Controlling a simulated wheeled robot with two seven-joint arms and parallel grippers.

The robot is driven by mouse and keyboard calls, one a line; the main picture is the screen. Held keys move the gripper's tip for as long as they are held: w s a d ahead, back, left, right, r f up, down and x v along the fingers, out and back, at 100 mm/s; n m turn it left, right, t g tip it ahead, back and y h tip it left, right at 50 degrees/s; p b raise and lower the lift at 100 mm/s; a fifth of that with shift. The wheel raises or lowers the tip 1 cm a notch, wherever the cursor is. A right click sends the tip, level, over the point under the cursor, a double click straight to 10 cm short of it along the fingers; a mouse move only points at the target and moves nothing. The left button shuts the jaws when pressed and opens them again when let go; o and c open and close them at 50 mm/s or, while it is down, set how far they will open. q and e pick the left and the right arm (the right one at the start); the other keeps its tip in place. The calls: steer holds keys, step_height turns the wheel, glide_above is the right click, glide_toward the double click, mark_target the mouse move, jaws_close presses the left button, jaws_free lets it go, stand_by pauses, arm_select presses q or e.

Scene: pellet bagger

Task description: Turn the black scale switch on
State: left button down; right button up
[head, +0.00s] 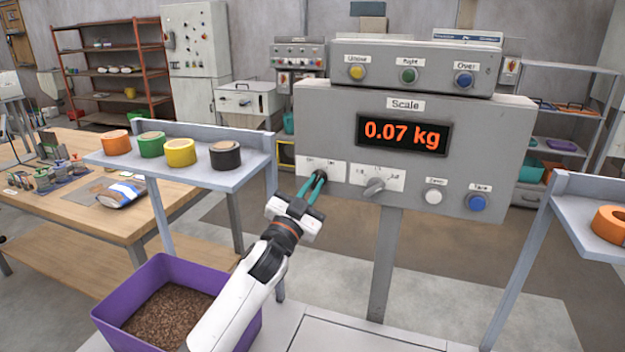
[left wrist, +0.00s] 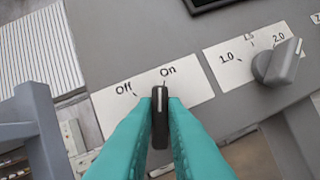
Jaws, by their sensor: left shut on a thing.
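The black scale switch (left wrist: 160,118) sits on a white plate marked Off and On, on the front of the grey scale panel. In the left wrist view, its white mark points up, close to the On label (left wrist: 168,71) and right of the Off label (left wrist: 124,89). My left gripper (head: 314,184) is shut on the switch, its teal fingers on both sides of it; they also show in the left wrist view (left wrist: 160,135). In the head view the fingers mostly hide the switch. My right gripper is not in view.
The display (head: 403,134) reads 0.07 kg. A grey selector knob (head: 374,188) sits right of the switch, then white and blue buttons (head: 477,203). A shelf (head: 190,172) with coloured rolls stands left, above a purple bin (head: 165,262) of brown pellets.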

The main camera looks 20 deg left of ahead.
arm_select(q)
steer(key=shift+a+r+m+g+h+p, duration=0.1)
steer(key=shift+m+g+h+p, duration=0.3)
steer(key=shift+m, duration=0.6)
steer(key=c, duration=1.5)
jaws_free()
steer(key=shift+w, duration=0.1)
steer(key=shift+o, duration=0.2)
steer(key=shift+s+f, duration=0.4)
steer(key=shift+s, duration=0.1)
steer(key=b+v, duration=0.2)
steer(key=v, duration=0.9)
steer(key=shift+b, duration=0.35)
steer(key=shift+a, duration=0.15)
